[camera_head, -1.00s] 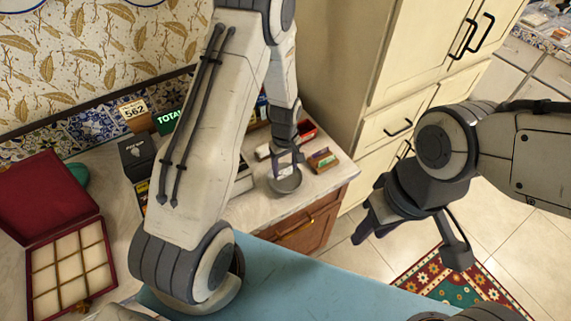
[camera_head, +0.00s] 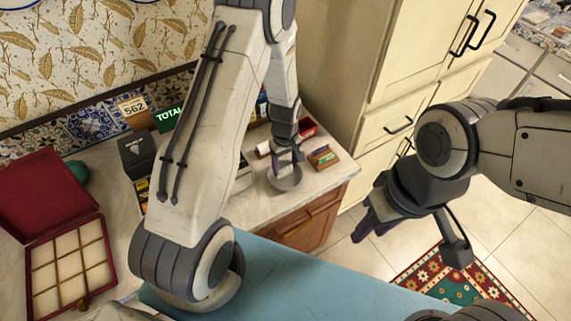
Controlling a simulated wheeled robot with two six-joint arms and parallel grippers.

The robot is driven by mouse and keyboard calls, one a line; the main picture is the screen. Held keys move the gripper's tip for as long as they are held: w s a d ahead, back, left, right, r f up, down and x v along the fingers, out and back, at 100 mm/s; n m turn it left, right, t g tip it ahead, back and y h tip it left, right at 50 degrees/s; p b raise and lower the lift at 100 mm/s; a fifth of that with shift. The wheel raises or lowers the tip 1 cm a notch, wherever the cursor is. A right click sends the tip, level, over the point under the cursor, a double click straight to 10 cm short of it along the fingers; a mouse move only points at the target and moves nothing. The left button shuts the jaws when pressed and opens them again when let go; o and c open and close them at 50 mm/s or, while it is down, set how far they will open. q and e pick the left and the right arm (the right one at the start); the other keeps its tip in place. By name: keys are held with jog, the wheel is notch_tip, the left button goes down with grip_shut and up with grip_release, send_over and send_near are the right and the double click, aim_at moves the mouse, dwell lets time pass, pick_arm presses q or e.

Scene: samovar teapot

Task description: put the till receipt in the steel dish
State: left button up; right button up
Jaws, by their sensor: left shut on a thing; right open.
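The steel dish (camera_head: 287,184) is a small round grey bowl near the front right corner of the counter. My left gripper (camera_head: 288,160) points down right over the dish, its fingertips at or just above the bowl's rim; I cannot tell whether they touch it. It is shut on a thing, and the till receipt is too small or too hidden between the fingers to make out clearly. My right gripper (camera_head: 368,220) is open and empty, out over the floor, away from the counter.
A wooden box with coloured contents (camera_head: 323,158) stands right of the dish, and a white roll (camera_head: 263,149) lies behind it. A red box with compartments (camera_head: 70,265) lies open at left. Cream cabinets (camera_head: 390,110) rise beyond the counter's right end.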

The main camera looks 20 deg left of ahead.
pick_arm(q)
jog(key=o, duration=1.3)
jog(key=shift+o, duration=0.2)
jog(key=shift+r, duration=0.1)
jog(key=shift+r+p, duration=2.8)
jog(key=shift+r, duration=0.65)
